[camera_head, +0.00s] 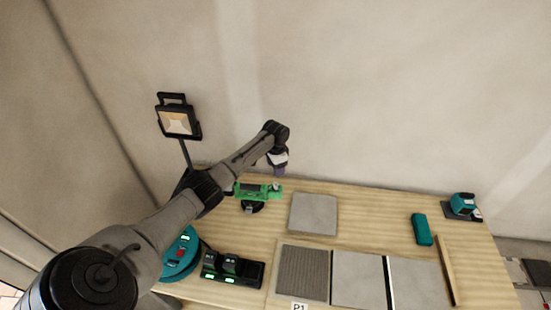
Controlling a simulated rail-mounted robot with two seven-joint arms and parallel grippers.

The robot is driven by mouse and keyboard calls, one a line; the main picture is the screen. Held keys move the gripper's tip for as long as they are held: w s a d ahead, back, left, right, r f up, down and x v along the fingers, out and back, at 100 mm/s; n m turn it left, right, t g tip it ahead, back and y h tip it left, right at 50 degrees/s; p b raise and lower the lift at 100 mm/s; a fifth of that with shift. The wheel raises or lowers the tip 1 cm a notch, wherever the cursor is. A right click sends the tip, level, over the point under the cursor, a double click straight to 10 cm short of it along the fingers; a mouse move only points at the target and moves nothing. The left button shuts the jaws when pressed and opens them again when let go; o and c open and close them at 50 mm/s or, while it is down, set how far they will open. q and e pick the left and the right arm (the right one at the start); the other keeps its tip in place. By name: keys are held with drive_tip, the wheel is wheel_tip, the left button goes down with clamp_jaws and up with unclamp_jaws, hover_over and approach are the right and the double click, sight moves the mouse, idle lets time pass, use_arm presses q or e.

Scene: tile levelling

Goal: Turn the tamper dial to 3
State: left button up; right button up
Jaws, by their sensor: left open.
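The tamper (258,191), as I take it, is a green tool with a black round base, standing on the workbench near its back edge. My left arm reaches across from the lower left. My left gripper (280,173) is open and points down just above the right end of the green tool. A small light knob-like part shows at that end, but I cannot tell whether the gripper touches it. The dial's numbers are too small to read. My right gripper is out of view.
A loose grey tile (313,214) lies right of the green tool. Several tiles line the front, including a ribbed one (302,273). A charger with batteries (232,268), a teal block (422,230) and a teal tool (463,206) stand on the bench. A work lamp (178,121) rises behind.

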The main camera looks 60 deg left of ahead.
use_arm(q)
drive_tip(key=shift+r, duration=1.95)
